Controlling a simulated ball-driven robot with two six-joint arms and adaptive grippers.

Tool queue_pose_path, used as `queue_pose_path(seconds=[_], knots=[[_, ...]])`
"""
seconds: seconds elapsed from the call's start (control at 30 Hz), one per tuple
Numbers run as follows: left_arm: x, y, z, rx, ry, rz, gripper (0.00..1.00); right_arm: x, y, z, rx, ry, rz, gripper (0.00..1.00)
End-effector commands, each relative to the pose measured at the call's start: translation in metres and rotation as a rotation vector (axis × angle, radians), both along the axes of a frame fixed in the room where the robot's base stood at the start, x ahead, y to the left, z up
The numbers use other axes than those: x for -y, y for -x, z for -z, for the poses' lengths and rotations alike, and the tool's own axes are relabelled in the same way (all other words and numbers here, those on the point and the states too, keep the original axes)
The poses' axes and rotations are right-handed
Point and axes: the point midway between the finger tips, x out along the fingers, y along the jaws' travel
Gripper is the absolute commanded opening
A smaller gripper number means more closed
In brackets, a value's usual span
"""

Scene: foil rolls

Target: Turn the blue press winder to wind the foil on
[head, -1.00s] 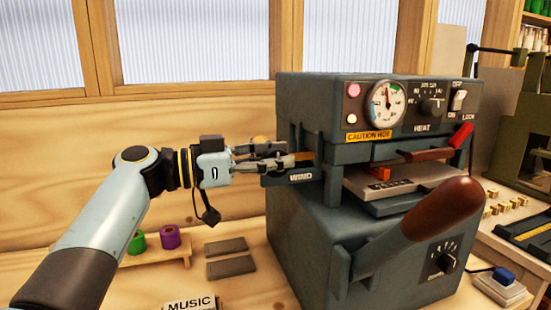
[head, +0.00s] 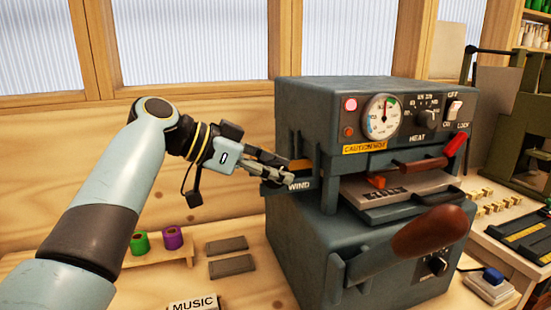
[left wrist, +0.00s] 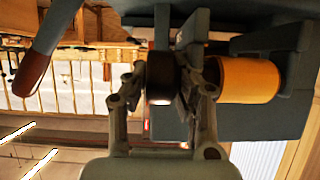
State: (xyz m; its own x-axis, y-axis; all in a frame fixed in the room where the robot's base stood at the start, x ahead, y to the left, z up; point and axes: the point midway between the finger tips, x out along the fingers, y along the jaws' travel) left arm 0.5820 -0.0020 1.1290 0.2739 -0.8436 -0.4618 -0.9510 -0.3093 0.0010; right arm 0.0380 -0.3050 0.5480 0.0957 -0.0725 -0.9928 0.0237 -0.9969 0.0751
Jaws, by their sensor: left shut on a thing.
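The blue-grey press (head: 300,115) stands on the bench in the head view. The winder bracket marked WIND (head: 299,186) sticks out on its left side. My left gripper (head: 284,175) reaches it from the left, tilted down to the right. In the left wrist view the gripper (left wrist: 162,82) is shut on a dark round winder knob (left wrist: 160,78). A gold foil roll (left wrist: 248,80) sits beside the knob there. In the head view the fingers mostly hide the knob. My right gripper is not in view.
The press's large brown lever handle (head: 428,232) projects at the front. Green (head: 140,243) and purple (head: 172,238) foil rolls stand on a wooden rack at left. Two dark bars (head: 228,255) and a MUSIC card (head: 193,303) lie on the bench. The caution label reads hot.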

Motion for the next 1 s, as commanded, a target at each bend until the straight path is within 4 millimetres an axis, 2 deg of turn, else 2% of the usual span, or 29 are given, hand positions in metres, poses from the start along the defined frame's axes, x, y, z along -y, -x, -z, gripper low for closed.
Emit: queue_pose_path(seconds=[0.03, 0.3, 0.8, 0.83, 1.0], knots=[[0.001, 0.0, -0.005, -0.006, -0.022, 0.0, 0.0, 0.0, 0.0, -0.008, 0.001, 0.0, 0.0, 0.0], [0.001, -0.001, -0.002, -0.036, -0.115, 0.0, 0.0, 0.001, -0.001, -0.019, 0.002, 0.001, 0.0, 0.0], [0.001, -0.001, 0.0, -0.041, -0.134, 0.0, 0.0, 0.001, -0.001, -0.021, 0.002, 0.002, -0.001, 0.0], [0.001, -0.001, 0.0, -0.041, -0.134, 0.0, 0.26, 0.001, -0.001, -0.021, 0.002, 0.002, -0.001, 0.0], [0.001, -0.001, 0.0, -0.041, -0.134, 0.0, 0.46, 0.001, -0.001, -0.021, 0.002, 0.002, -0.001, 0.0]])
